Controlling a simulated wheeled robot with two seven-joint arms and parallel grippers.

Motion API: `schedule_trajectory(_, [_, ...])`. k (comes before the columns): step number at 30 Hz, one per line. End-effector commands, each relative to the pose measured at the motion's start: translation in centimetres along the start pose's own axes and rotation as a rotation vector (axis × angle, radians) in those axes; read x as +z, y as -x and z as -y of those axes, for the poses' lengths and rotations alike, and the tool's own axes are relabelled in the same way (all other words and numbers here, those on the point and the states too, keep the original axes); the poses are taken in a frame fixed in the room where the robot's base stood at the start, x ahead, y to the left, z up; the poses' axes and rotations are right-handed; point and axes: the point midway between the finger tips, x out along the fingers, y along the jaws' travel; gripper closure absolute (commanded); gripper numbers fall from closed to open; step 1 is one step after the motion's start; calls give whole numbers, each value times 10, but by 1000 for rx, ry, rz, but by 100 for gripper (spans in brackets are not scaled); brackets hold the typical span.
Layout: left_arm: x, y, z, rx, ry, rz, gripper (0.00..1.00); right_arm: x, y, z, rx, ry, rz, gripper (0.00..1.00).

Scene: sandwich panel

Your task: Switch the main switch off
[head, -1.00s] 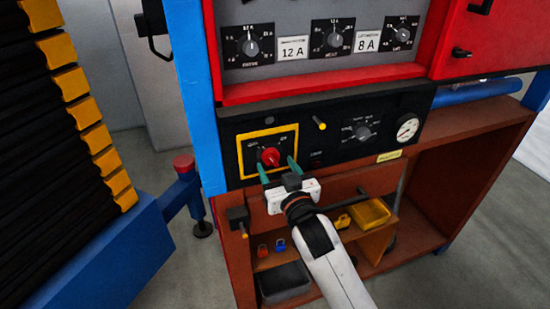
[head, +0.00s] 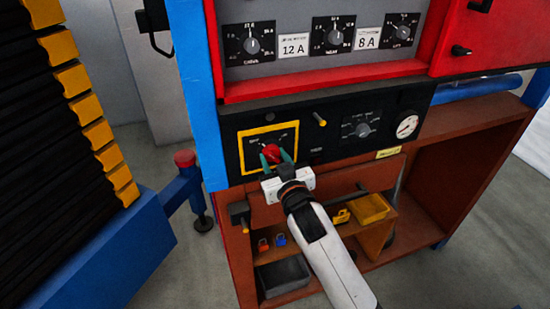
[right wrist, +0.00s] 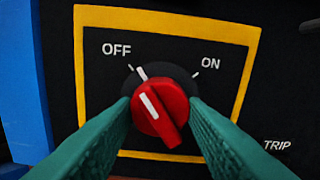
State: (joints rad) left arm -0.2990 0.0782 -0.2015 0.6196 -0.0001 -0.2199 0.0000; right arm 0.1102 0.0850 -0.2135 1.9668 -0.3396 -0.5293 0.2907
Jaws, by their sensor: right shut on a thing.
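The main switch is a red rotary knob (head: 271,151) on a black plate inside a yellow square frame. It also shows in the right wrist view (right wrist: 160,112), between an OFF label at upper left and an ON label at upper right. The white line on the knob points up and left, towards the OFF side. My right gripper (head: 276,155) is shut on the knob, with one green finger on each side of it. My left gripper is not in view.
Below is a brown shelf with a yellow bin (head: 369,208) and a dark tray (head: 282,275). A blue post (head: 197,95) stands left.

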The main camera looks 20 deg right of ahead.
Motion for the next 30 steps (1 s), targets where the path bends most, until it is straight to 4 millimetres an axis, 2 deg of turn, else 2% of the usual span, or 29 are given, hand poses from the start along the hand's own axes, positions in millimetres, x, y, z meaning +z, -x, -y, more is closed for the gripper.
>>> schedule_trajectory(1, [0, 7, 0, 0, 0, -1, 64, 3, 0, 1, 1, 57, -1, 84])
schedule_trajectory(5, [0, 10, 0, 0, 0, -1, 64, 2, 0, 1, 0, 156, -1, 84])
schedule_trajectory(13, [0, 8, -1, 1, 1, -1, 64, 1, 0, 1, 0, 168, 1, 84])
schedule_trajectory(14, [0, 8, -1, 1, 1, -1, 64, 1, 0, 1, 0, 167, 1, 58])
schedule_trajectory(17, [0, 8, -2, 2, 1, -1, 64, 0, 0, 1, 0, 167, 0, 42])
schedule_trajectory(26, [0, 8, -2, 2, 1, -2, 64, 0, 1, 0, 0, 166, 0, 40])
schedule_trajectory(30, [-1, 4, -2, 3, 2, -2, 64, -2, 11, 0, 1, 166, 0, 40])
